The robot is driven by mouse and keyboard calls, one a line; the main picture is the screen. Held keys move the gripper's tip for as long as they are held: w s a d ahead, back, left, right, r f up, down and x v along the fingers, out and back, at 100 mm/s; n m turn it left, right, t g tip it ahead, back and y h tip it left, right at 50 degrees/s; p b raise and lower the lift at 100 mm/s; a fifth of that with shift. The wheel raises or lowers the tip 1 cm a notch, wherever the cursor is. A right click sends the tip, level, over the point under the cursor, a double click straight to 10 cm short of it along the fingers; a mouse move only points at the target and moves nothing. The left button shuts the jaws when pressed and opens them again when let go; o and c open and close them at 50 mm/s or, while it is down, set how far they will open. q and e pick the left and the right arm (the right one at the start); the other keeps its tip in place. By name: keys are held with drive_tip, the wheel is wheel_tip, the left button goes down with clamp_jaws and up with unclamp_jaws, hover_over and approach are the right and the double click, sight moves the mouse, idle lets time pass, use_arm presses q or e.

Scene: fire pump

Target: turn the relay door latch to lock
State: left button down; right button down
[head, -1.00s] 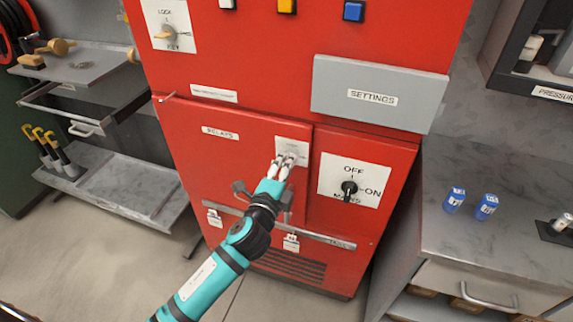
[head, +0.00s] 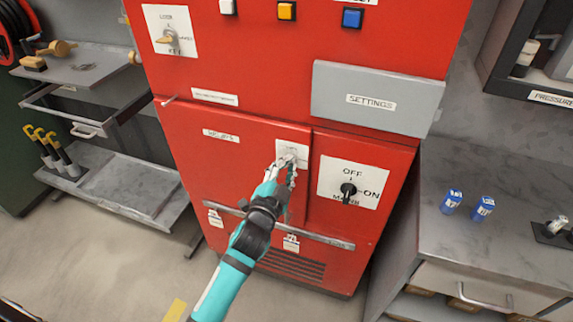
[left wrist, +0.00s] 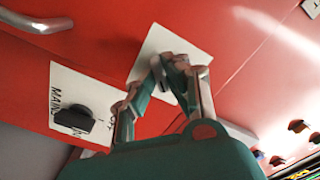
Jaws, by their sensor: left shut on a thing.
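The relay door (head: 205,165) is a red panel labelled RELAYS on the red cabinet, and it looks closed. A white plate (head: 290,147) sits at its upper right; the plate also shows in the left wrist view (left wrist: 200,40). The latch on this plate is mostly hidden behind my fingers, so its angle cannot be told. My left gripper (head: 287,163) is at the plate, its fingers closed together on the latch. In the left wrist view the fingertips (left wrist: 170,62) meet over the plate. My right gripper is not in view.
A black MAINS knob (head: 348,190) is just right of the relay door. A grey SETTINGS panel (head: 372,98) juts out above it. A handle bar (head: 300,232) runs below. Blue fuses (head: 483,208) stand on the right counter.

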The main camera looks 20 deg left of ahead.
use_arm(q)
drive_tip(key=n+p, duration=0.2)
drive_tip(key=n, duration=0.3)
drive_tip(key=shift+r+n+p, duration=0.1)
drive_tip(key=shift+n+p, duration=1)
drive_tip(key=shift+n, duration=0.8)
drive_tip(key=c, duration=1.4)
unclamp_jaws()
drive_tip(key=shift+s, duration=0.1)
drive_tip(key=s, duration=1.2)
drive_tip(key=shift+a, duration=0.2)
drive_tip(key=shift+w+f, duration=0.1)
drive_tip(key=shift+f, duration=0.1)
